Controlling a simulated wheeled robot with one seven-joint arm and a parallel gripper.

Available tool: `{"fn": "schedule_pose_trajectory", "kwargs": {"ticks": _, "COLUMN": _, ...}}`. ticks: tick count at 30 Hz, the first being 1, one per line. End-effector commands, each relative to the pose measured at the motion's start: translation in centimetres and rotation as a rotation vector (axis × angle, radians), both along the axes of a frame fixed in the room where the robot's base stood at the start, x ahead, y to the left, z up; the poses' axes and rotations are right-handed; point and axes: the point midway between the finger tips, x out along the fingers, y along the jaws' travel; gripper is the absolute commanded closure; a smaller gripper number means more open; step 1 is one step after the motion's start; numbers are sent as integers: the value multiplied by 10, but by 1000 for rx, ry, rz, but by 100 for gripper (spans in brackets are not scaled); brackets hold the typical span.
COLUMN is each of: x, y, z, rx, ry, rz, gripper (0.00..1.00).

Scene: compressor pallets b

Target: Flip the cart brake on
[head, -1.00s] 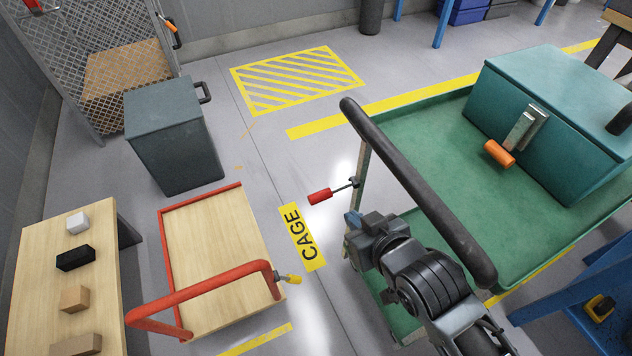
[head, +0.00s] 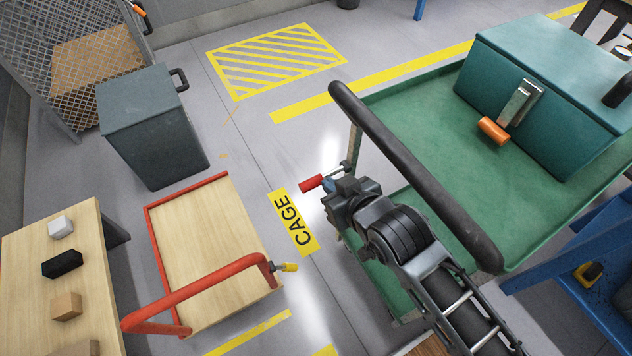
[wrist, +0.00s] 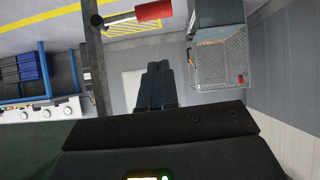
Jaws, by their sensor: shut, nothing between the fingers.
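The green cart (head: 440,115) stands at the right with a black push bar (head: 410,165). A lever with a red grip (head: 311,183) sticks out to the left from the cart's upright post. My gripper (head: 327,187) is shut and empty, right beside and slightly below the lever; whether it touches it I cannot tell. In the wrist view the shut fingers (wrist: 161,80) point forward, and the red grip (wrist: 152,11) lies above them at the top edge, apart from them in the picture.
A teal box (head: 555,90) with an orange handle (head: 494,131) sits on the green cart. A wooden cart (head: 215,240) with a red frame and yellow-tipped lever (head: 288,267) stands left. A grey bin (head: 150,125) and wire cage (head: 95,60) stand behind. Floor between carts is clear.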

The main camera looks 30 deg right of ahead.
Motion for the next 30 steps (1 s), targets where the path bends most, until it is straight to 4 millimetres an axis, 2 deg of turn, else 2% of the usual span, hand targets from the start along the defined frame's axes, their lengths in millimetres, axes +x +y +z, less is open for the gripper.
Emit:
{"fn": "schedule_pose_trajectory", "kwargs": {"ticks": 11, "x": 63, "y": -1, "z": -42, "rx": 1, "ry": -1, "rz": 1, "gripper": 100}}
{"fn": "schedule_pose_trajectory", "kwargs": {"ticks": 15, "x": 66, "y": -2, "z": -64, "rx": 0, "ry": 2, "rz": 0, "gripper": 100}}
{"fn": "schedule_pose_trajectory", "kwargs": {"ticks": 19, "x": 68, "y": -2, "z": -75, "rx": 0, "ry": 1, "rz": 0, "gripper": 100}}
{"fn": "schedule_pose_trajectory", "kwargs": {"ticks": 30, "x": 69, "y": -3, "z": -80, "rx": 0, "ry": 0, "rz": 0, "gripper": 100}}
